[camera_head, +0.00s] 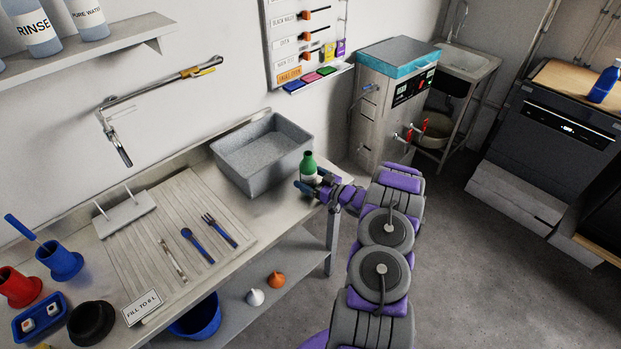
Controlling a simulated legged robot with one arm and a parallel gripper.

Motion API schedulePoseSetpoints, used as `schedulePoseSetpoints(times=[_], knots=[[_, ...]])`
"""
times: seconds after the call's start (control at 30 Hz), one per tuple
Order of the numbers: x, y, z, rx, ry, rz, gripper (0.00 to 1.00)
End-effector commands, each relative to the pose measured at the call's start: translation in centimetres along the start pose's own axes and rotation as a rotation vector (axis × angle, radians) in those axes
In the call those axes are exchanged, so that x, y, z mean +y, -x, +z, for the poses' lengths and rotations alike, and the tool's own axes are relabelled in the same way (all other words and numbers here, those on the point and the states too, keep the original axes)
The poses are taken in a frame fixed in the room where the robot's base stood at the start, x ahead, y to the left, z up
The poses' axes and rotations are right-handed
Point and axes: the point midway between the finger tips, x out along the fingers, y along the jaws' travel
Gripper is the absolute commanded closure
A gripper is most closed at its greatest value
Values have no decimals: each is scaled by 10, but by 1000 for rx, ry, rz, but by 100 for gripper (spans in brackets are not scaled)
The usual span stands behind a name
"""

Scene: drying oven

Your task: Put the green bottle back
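The green bottle (308,163) has a white label and is upright at the right end of the metal bench (268,208), just right of the grey basin. My gripper (312,184) is at the bottle's lower part, with its blue fingers close around it. The fingers and wrist hide the bottle's base. I cannot tell whether the fingers press on the bottle or whether its base touches the bench.
A grey basin (262,155) stands beside the bottle. A ribbed drainboard (172,243) holds blue cutlery. A wall shelf (95,45) carries labelled bottles at upper left. A metal appliance (385,100) stands beyond the bench. The floor at right is clear.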

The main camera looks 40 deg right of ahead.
Motion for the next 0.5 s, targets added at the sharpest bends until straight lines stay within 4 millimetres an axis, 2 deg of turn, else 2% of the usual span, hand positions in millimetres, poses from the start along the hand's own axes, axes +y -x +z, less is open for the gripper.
schedulePoseSetpoints(times=[0.27,0.37,0.5], knots=[[1,0,0,0,-2,0,8],[4,8,0,1,-6,3,8],[5,31,-2,2,-6,5,8]])
